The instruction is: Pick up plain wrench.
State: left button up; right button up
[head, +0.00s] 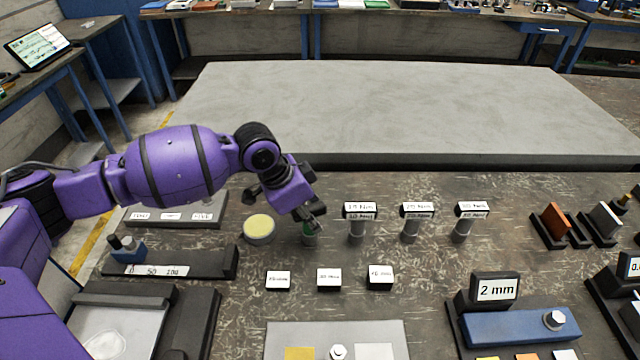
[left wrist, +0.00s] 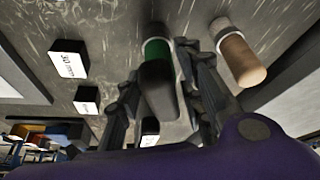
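In the head view my left gripper (head: 312,222) reaches down at a small upright piece with a green band (head: 309,232), left of a row of labelled posts. In the left wrist view the fingers of my left gripper (left wrist: 165,95) stand open on either side of a black handle (left wrist: 157,88) with a green band (left wrist: 158,50). Contact with the fingers is not clear. A tan cylinder (left wrist: 242,58) stands to the right of the fingers. I cannot tell which piece is the plain wrench. My right gripper is not in view.
Labelled posts (head: 357,228) (head: 411,228) (head: 463,228) stand just right of my gripper. A yellow-topped round piece (head: 259,228) is at its left. Small label blocks (head: 329,280) lie nearer. A blue block (head: 520,327) sits at the lower right. The grey slab (head: 400,105) behind is bare.

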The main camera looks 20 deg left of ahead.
pick_arm(q)
grip_shut()
jog(key=shift+r, duration=0.15)
